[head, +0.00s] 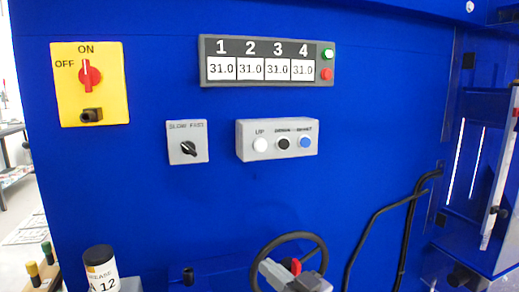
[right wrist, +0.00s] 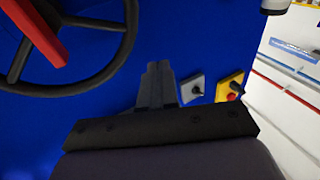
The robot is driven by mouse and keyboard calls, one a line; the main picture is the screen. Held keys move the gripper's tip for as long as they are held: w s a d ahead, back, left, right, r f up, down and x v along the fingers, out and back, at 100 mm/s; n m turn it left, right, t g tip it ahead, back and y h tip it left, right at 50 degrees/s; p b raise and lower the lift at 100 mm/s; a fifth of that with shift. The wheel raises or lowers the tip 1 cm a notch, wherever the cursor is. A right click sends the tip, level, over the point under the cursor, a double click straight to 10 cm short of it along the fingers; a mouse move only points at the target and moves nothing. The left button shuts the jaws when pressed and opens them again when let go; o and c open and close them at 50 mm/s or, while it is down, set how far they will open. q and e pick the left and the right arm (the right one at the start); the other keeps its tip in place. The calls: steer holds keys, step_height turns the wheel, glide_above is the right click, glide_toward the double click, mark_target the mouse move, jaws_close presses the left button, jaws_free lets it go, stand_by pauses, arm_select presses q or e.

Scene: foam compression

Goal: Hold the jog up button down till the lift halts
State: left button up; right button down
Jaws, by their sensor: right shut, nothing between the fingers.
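A grey button box (head: 277,140) is fixed to the blue panel. Its white UP button (head: 260,145) is at the left, with a black button (head: 283,144) and a blue button (head: 305,142) beside it. Nothing touches them. My right gripper (head: 275,272) is low in the head view, in front of the handwheel and well below the box. In the right wrist view its fingers (right wrist: 158,85) are shut and empty. The button box does not show there. The display (head: 265,66) reads 31.0 in all its columns. My left gripper is not in view.
A black handwheel (head: 290,236) stands right by my right gripper. A SLOW/FAST selector (head: 188,142) and a yellow ON/OFF switch (head: 88,85) are further left. A grease container (head: 101,270) stands at lower left. Black pipes (head: 372,219) run at right. The panel before the buttons is clear.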

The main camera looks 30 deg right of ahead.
mark_target(261, 146)
steer(key=s+r+n+t+y, duration=0.1)
steer(key=s+r+t+y, duration=0.1)
steer(key=r, duration=0.9)
steer(key=s+r+n+t+y, duration=0.1)
steer(key=s+r+t+y, duration=0.1)
steer(key=r, duration=0.9)
steer(key=shift+d+t+y+b, duration=0.3)
steer(key=shift+d+t+y, duration=0.05)
steer(key=shift+t+y, duration=0.05)
steer(key=shift+f, duration=0.1)
steer(key=shift+w+d, duration=0.35)
steer(key=shift+w, duration=1.05)
steer(key=shift+w+d, duration=0.3)
steer(key=shift+w, duration=1.15)
steer(key=shift+w+d, duration=0.35)
steer(key=shift+w, duration=1.05)
steer(key=shift+w, duration=0.1)
steer(key=shift+w+d+p, duration=0.1)
steer(key=shift+w+p, duration=0.2)
steer(key=shift+w+d, duration=0.15)
steer(key=shift+w, duration=0.25)
